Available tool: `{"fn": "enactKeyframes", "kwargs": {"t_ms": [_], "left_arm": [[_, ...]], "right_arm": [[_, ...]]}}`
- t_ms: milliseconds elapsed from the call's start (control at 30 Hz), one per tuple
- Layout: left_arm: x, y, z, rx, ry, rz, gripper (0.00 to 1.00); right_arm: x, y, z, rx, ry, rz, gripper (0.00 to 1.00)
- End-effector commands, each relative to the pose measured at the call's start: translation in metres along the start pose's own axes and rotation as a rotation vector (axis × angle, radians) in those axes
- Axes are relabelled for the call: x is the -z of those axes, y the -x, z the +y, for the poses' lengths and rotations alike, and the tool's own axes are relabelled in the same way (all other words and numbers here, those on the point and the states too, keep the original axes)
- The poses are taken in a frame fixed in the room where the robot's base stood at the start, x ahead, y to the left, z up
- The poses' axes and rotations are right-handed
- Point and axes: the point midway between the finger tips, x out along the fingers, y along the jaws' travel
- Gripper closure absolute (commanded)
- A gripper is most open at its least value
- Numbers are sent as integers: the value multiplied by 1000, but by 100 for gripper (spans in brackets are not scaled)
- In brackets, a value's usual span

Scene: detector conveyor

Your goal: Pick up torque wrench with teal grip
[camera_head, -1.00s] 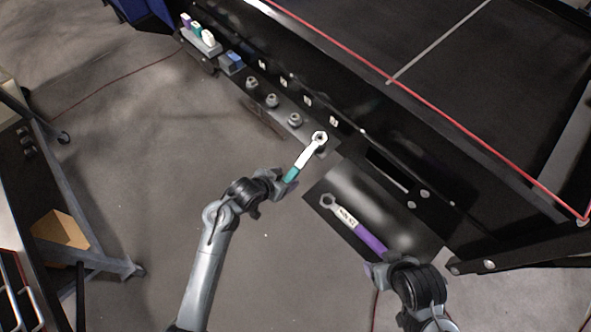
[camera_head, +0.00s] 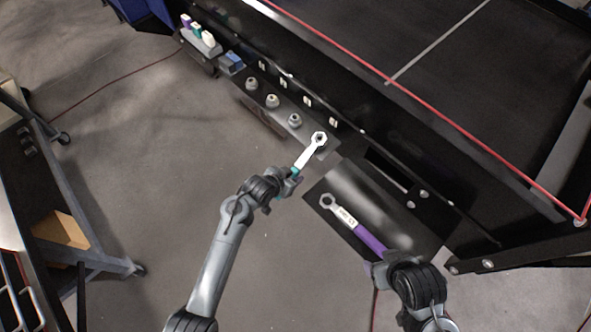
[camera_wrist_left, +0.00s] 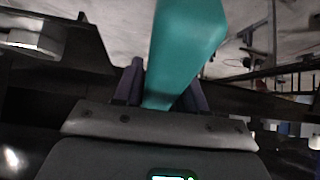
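The torque wrench with teal grip (camera_head: 308,155) has its white ring end over the near end of the bolt row and its teal grip toward my left arm. My left gripper (camera_head: 293,175) is at that grip, hiding part of it. In the left wrist view the teal grip (camera_wrist_left: 182,45) fills the space between the two dark fingers, which look closed against its sides. My right gripper (camera_head: 378,262) is at the handle end of a purple-grip wrench (camera_head: 368,239) and appears closed on it; its fingertips are mostly hidden.
The purple-grip wrench lies over a dark plate (camera_head: 420,243) beside the black conveyor (camera_head: 460,80). Bolts (camera_head: 272,101) line the conveyor's side ledge. Further away are a blue block (camera_head: 232,62) and small coloured handles (camera_head: 197,30). A cart (camera_head: 75,240) stands left; floor between is clear.

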Motion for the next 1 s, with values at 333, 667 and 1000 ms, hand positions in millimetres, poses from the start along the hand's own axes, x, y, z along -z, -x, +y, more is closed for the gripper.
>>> {"fn": "enactKeyframes", "kwargs": {"t_ms": [333,667,1000], "left_arm": [[0,0,0,0,0,0,100],[4,2,0,0,-1,4,100],[37,35,0,1,-2,8,100]], "right_arm": [[0,0,0,0,0,0,34],[0,0,0,0,0,0,34],[0,-3,0,0,0,0,34]]}}
